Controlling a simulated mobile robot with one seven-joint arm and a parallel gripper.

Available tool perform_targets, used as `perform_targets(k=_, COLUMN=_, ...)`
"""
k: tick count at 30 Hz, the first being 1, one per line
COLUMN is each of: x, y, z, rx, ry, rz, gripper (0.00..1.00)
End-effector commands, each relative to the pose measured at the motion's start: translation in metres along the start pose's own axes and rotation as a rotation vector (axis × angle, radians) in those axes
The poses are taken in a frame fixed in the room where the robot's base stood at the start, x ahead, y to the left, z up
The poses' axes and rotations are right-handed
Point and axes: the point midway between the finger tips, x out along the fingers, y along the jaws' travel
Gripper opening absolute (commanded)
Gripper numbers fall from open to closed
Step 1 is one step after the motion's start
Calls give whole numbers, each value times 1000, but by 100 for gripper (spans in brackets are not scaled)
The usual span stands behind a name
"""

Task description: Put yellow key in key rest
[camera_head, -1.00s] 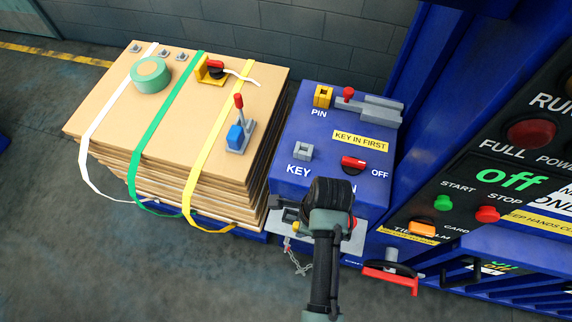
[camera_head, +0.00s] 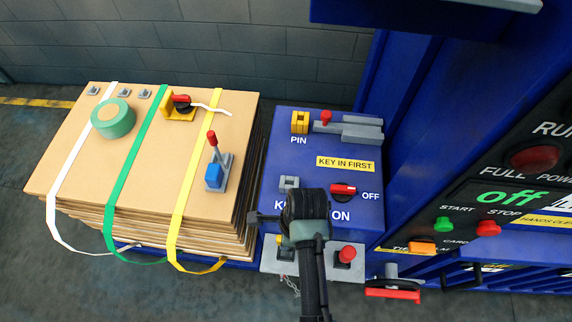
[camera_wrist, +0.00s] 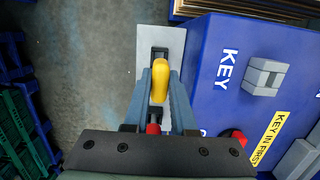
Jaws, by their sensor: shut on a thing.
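The yellow key (camera_wrist: 160,78) is between the two fingers of my gripper (camera_wrist: 162,95) in the wrist view, and the gripper is shut on it. The key is over or at a dark holder (camera_wrist: 158,52) on a grey plate (camera_wrist: 148,38); this looks like the key rest. I cannot tell whether the key is seated there or just above. In the head view, a bit of the yellow key (camera_head: 280,240) shows beside my gripper (camera_head: 284,234), at the left part of the grey plate (camera_head: 318,268). My wrist hides much of this spot.
The blue control box (camera_head: 345,210) carries a grey KEY socket (camera_head: 289,183), a red and black switch (camera_head: 343,190) and a yellow PIN block (camera_head: 299,122). A red button (camera_head: 346,253) stands right of my gripper. Strapped cardboard (camera_head: 140,150) is at the left.

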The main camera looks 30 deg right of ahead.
Motion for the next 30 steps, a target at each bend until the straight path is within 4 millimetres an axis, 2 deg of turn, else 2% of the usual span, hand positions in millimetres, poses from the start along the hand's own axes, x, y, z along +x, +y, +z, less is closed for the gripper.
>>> perform_targets(k=15, x=48, y=0, z=-7, rx=-1, ry=0, rz=0, gripper=0)
perform_targets(k=30, x=51, y=0, z=-8, rx=0, ry=0, rz=-1, gripper=0)
